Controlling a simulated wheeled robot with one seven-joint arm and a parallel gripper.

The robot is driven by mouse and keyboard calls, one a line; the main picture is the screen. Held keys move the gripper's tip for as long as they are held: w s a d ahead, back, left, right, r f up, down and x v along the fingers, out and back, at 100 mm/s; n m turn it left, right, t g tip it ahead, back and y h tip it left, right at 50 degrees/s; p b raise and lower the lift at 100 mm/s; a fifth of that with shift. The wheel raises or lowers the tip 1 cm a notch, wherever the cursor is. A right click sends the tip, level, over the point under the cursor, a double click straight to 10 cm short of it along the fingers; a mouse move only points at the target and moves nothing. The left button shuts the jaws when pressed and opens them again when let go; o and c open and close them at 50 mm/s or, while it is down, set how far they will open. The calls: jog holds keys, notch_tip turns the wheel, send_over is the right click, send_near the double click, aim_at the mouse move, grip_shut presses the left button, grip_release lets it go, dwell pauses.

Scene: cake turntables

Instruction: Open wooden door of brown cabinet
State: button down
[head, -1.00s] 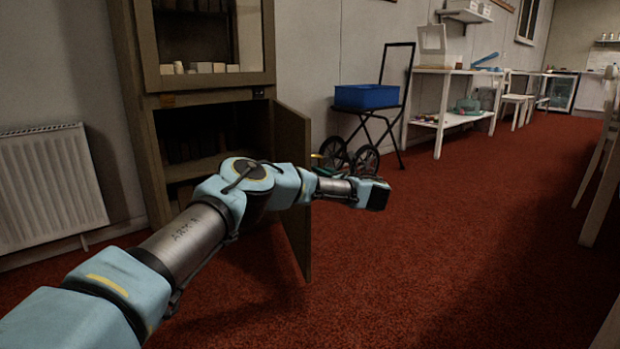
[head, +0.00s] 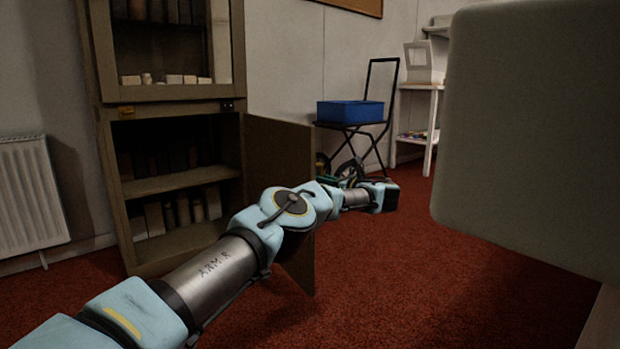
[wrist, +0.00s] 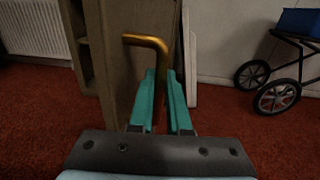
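The brown cabinet (head: 105,190) stands against the wall at left in the head view. Its lower wooden door (head: 280,150) is swung out at its right side, and the lower shelves show. In the wrist view the door (wrist: 122,85) fills the middle, with a bent brass handle (wrist: 150,42). My gripper's teal fingers (wrist: 163,80) stand on both sides of the handle's downward bar, with a gap about as wide as the bar. They appear shut on it.
A radiator (head: 30,195) is on the left wall. A black cart with a blue bin (head: 350,112) stands beyond the door. A large grey block (head: 530,130), not identifiable, is close at right. Red carpet lies clear in front of the door.

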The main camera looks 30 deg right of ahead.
jog(key=shift+s+d+r, duration=0.2)
jog(key=shift+r, duration=0.2)
jog(key=shift+s+d+r, duration=0.15)
jog(key=shift+r, duration=0.25)
jog(key=shift+d, duration=0.1)
jog(key=c, duration=0.9)
grip_release()
jog(key=shift+f, duration=0.15)
jog(key=shift+o, duration=0.2)
jog(key=shift+s, duration=0.15)
jog(key=p+v, duration=0.4)
jog(key=v, duration=0.6)
jog(key=shift+s+a+r, duration=0.2)
jog(key=shift+r, duration=0.05)
jog(key=shift+s, duration=0.1)
